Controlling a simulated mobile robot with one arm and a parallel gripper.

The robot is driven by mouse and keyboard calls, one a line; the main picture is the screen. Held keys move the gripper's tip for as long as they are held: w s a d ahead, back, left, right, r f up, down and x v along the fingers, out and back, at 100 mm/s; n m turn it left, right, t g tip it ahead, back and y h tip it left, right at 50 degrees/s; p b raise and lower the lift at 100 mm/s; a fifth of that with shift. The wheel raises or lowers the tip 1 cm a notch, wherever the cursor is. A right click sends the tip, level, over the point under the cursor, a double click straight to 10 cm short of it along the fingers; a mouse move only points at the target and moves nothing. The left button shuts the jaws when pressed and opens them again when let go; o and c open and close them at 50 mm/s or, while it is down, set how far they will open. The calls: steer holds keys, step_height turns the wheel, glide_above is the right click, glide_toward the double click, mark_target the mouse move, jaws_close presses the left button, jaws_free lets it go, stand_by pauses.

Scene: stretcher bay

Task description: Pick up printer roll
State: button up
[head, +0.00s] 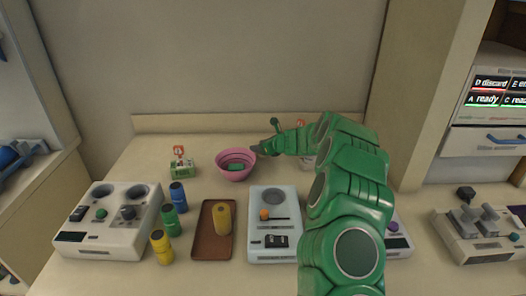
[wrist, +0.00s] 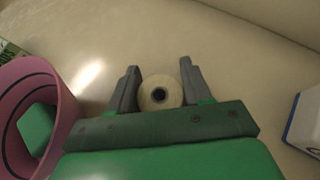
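The printer roll (wrist: 160,92), a cream cylinder with a dark hole in its core, shows end-on in the wrist view. It lies between the two grey fingers of my gripper (wrist: 159,82), with one finger close on each side. I cannot tell whether both fingers press on it. In the head view my gripper (head: 262,149) is small and dark, at the back of the counter just right of the pink bowl (head: 236,175). I cannot make out the roll in that view.
The pink bowl (wrist: 67,105) stands left of my gripper and holds a green object (wrist: 38,125). A green-and-white box (head: 181,168) is farther left. In front are a brown tray (head: 205,247) with a yellow cylinder, several coloured cylinders, and white control boxes (head: 272,200).

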steer(key=c, duration=0.5)
steer(key=shift+o, duration=0.2)
steer(key=shift+r, duration=0.65)
steer(key=s+d+r, duration=0.2)
steer(key=s+r, duration=0.9)
steer(key=s, duration=0.2)
steer(key=shift+s+d+r, duration=0.15)
steer(key=shift+s+r, duration=0.2)
